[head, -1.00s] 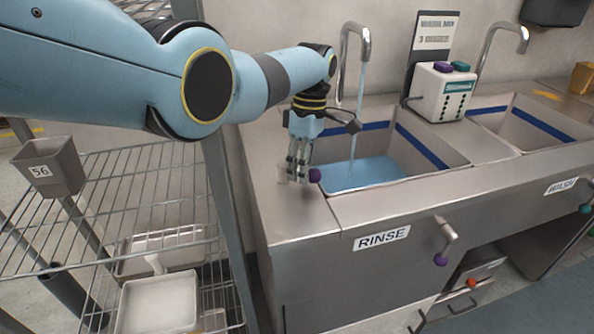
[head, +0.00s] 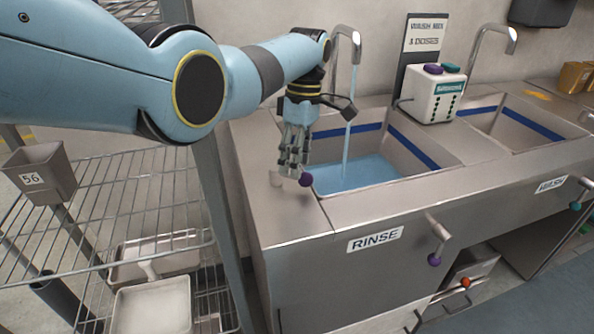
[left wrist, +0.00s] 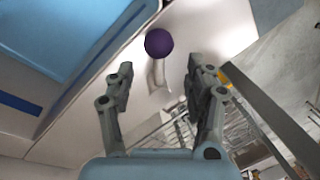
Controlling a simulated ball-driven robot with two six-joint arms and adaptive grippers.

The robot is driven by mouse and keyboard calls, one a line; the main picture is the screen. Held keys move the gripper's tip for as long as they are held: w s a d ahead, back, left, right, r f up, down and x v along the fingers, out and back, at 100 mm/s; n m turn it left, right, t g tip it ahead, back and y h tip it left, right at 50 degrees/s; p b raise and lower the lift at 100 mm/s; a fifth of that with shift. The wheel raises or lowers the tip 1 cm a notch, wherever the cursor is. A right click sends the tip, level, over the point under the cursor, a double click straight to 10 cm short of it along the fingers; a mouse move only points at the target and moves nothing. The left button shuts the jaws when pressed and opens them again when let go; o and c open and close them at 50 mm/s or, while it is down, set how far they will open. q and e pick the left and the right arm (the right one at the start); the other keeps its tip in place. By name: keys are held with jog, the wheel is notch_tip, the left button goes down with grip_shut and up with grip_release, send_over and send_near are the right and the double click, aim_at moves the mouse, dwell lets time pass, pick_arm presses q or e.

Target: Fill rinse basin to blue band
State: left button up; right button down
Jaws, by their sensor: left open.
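The rinse basin (head: 325,223) is the left sink, with a RINSE label on its front. Water (head: 355,174) stands in it below the blue band (head: 414,147), and a stream runs from the rinse tap (head: 346,36). A lever with a purple knob (head: 305,180) sits on the deck left of the basin. My left gripper (head: 292,166) is open just above and beside this lever. In the left wrist view the purple knob (left wrist: 159,42) shows beyond and between the open fingertips (left wrist: 158,75); I see no grip on it. My right gripper is out of view.
The wash basin (head: 520,130) is at right, with a dispenser (head: 432,92) between the taps. Another purple-knobbed lever (head: 435,258) is on the front panel. A wire rack (head: 130,185) with a grey bin (head: 42,172) stands at left.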

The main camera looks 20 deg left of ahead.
pick_arm(q)
notch_tip(320, 180, up, 9)
jog(key=w, duration=0.1)
jog(key=shift+w+f, duration=0.2)
jog(key=shift+w, duration=0.15)
jog(key=shift+d, duration=0.1)
